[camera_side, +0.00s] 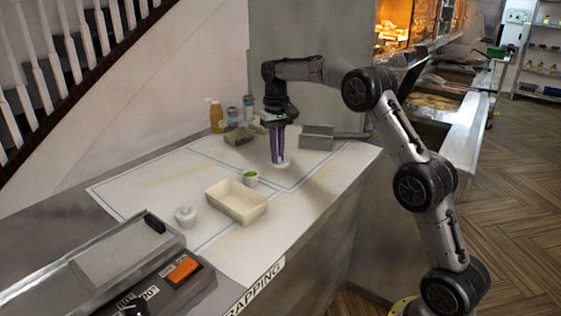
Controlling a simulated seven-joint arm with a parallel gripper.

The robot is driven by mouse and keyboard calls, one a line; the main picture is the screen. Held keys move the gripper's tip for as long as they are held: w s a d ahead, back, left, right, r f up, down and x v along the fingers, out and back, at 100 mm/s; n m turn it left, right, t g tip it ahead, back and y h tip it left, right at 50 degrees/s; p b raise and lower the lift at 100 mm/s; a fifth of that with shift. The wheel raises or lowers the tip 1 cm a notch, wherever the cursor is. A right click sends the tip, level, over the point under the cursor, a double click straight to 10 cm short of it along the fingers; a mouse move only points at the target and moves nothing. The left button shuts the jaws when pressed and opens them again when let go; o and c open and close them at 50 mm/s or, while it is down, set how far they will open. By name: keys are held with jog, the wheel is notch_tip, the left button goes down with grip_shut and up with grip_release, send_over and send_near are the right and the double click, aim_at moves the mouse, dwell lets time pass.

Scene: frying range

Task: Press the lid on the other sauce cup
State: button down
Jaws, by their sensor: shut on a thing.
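My gripper (278,160) points straight down over the back part of the white worktop. It is shut on a small white lid (280,166), partly hidden by the fingers; whether the lid touches the worktop I cannot tell. A small white cup with green sauce (250,177) stands uncovered, to the left of and nearer than the gripper, just behind the tray. Another small white cup (185,217) stands at the front left, and its top looks covered by a white lid. The gripper is apart from both cups.
An empty cream tray (237,215) stands right in front of the green sauce cup. A grey metal holder (317,138), a shallow box (239,136) and bottles (216,116) line the back. A sealing machine (130,262) fills the front left. The left middle of the worktop is clear.

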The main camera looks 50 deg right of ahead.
jog(key=n, duration=0.2)
jog(key=w+r+n, duration=0.2)
jog(key=n, duration=0.1)
jog(key=shift+n, duration=0.3)
jog(key=w+a+r+n, duration=0.15)
jog(key=w+n, duration=0.35)
jog(key=n, duration=0.7)
jog(key=shift+w+a+f, duration=0.1)
jog(key=shift+w+f, duration=0.15)
jog(key=shift+f, duration=1.1)
jog(key=shift+w+a+f, duration=0.15)
jog(key=shift+w+f, duration=0.1)
jog(key=shift+f, duration=1.05)
jog(key=shift+w+a+f, duration=0.1)
jog(key=shift+w+f, duration=0.15)
jog(key=shift+f, duration=1.1)
jog(key=shift+f, duration=0.25)
jog(key=shift+c, duration=1.8)
grip_release()
